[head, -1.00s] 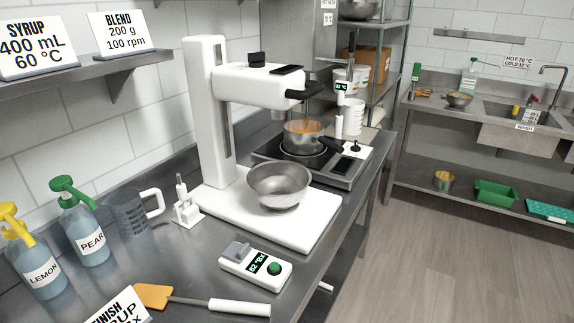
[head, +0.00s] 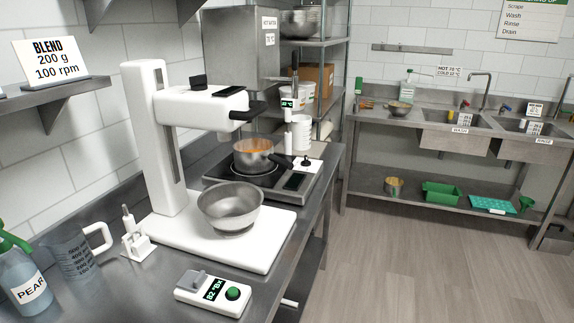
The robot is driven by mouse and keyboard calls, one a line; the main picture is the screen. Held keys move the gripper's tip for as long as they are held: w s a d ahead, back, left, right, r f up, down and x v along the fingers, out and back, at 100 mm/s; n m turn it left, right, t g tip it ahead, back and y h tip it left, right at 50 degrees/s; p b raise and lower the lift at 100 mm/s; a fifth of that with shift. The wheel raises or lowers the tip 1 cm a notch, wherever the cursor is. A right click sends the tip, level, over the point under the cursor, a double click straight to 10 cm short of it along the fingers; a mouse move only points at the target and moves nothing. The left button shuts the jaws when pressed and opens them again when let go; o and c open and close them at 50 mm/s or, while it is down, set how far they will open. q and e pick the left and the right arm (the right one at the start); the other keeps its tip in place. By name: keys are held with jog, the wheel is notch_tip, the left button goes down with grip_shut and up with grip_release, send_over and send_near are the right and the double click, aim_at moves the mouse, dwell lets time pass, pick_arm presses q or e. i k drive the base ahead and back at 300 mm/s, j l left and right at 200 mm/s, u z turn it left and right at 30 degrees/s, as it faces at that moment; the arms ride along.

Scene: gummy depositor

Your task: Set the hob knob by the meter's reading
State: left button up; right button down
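The hob (head: 222,171) stands behind the mixer on the steel counter, with a dark display (head: 295,181) at its front right. A small black knob (head: 306,161) stands on a white plate at its right side; its setting is too small to tell. A steel pot (head: 252,160) with orange contents sits on the hob. A small green-lit meter display (head: 288,103) is above and behind the pot, its digits too small to read surely. A white handheld meter (head: 212,291) on the near counter appears to read 82 °Bx. Neither gripper is in view.
A white stand mixer (head: 155,140) with a steel bowl (head: 230,206) stands in front of the hob. A measuring jug (head: 75,256) and a pear bottle (head: 22,285) are at the left. Open floor (head: 400,265) lies right of the counter; sinks (head: 450,140) are at the back.

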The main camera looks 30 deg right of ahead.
aim_at(306, 163)
jog(key=i+l+z, duration=0.1)
jog(key=l, duration=0.3)
jog(key=i+l+z, duration=0.1)
jog(key=l, duration=0.3)
jog(key=i+l+z, duration=0.1)
jog(key=i+l, duration=0.2)
jog(key=i+l+z, duration=0.1)
jog(key=l, duration=0.35)
jog(key=i+l, duration=0.25)
jog(key=l+z, duration=0.05)
jog(key=l, duration=0.1)
